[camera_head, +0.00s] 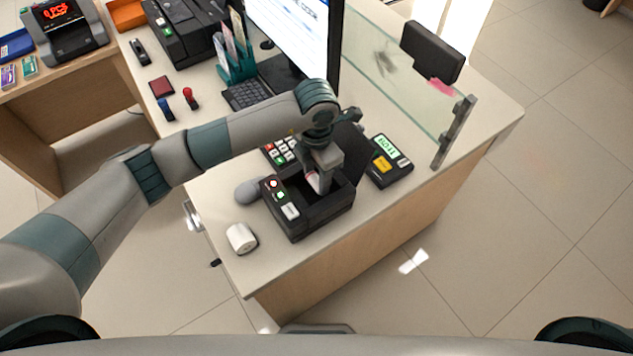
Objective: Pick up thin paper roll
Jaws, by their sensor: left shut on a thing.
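My left gripper (321,182) reaches down into the open top of a black receipt printer (308,222) on the counter. It is shut on the thin paper roll (314,181), of which only a small pale part shows between the fingers and the printer's bay. The gripper and the bay walls hide the rest, so I cannot tell whether the roll touches the bay floor. A thicker white paper roll (241,238) lies on the counter to the left of the printer, apart from it. My right gripper is out of view.
A card terminal with a green display (388,160) stands right of the printer. A glass screen (400,95) and monitor (300,35) stand behind. The counter's front corner (255,275) is bare.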

